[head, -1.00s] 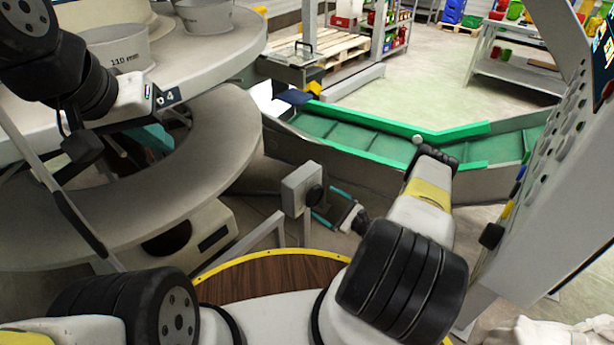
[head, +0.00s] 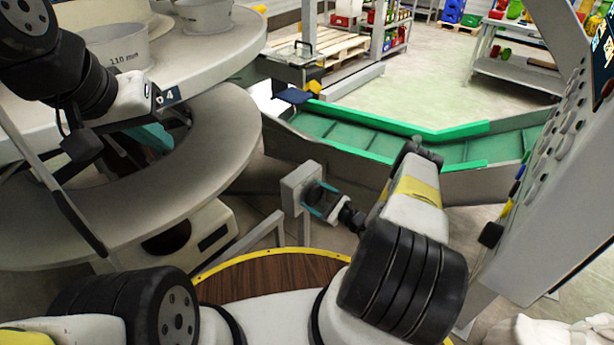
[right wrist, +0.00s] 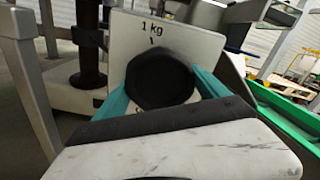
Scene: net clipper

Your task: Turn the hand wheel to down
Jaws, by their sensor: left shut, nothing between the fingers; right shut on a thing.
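The hand wheel (right wrist: 158,78) is a black, many-sided knob on a pale plate (right wrist: 128,38) marked "1 kg" above it. Lettering below the wheel is mostly hidden. In the head view the wheel (head: 312,193) sits on the side of a small grey box on a post. My right gripper (head: 325,203) has its teal fingers on either side of the wheel and is shut on it. I see no clear pointer on the wheel. My left gripper (head: 155,138) is shut and empty by the round machine at left, partly hidden.
The round grey machine (head: 235,150) with its curved ring fills the left side. A green conveyor (head: 375,138) runs behind the wheel's box. A tall grey panel (head: 535,190) stands at right. A grey rail (head: 250,243) stands just left of the box's post.

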